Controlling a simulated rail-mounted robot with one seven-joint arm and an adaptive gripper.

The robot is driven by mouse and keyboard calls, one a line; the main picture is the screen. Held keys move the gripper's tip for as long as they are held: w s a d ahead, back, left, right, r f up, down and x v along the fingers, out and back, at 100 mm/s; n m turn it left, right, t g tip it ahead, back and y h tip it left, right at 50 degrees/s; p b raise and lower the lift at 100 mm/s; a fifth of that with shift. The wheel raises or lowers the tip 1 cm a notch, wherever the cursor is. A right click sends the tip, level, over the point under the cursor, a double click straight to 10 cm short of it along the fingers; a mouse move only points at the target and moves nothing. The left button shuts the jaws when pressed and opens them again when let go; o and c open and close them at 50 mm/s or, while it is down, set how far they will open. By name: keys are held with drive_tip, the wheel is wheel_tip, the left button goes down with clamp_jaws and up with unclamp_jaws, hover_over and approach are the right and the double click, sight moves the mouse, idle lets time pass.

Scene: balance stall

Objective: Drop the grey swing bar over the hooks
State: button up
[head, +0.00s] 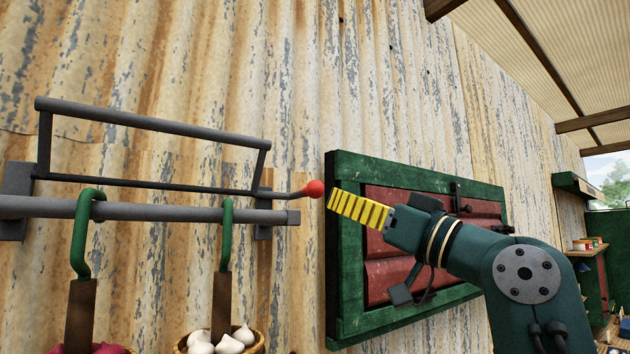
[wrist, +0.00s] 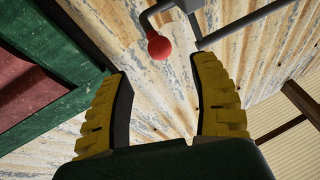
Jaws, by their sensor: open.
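The grey swing bar (head: 150,122) is raised above the grey rail (head: 150,209), its side arms standing up from a thin pivot rod. A crank with a red ball knob (head: 313,188) sticks out at the rod's right end. Two green hooks (head: 80,235) (head: 226,238) hang over the rail, below the bar. My gripper (head: 335,200) is just right of the knob, pointing left at it. In the wrist view the yellow fingers are spread, and the red knob (wrist: 159,45) shows between and slightly beyond their tips. I see no contact with it.
A green-framed red shutter (head: 345,250) is on the wall behind my gripper. Bowls of garlic (head: 220,343) and purplish produce (head: 92,349) hang below the hooks. The corrugated wall (head: 250,60) lies close behind the bar. The space above the bar is clear.

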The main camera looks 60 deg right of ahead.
sight(322, 190)
drive_tip(key=p+x, duration=0.3)
drive_tip(key=x, duration=0.4)
drive_tip(key=shift+w+r, duration=0.25)
drive_tip(key=shift+w+d, duration=0.25)
drive_tip(key=shift+w, duration=0.3)
drive_tip(key=shift+c, duration=0.3)
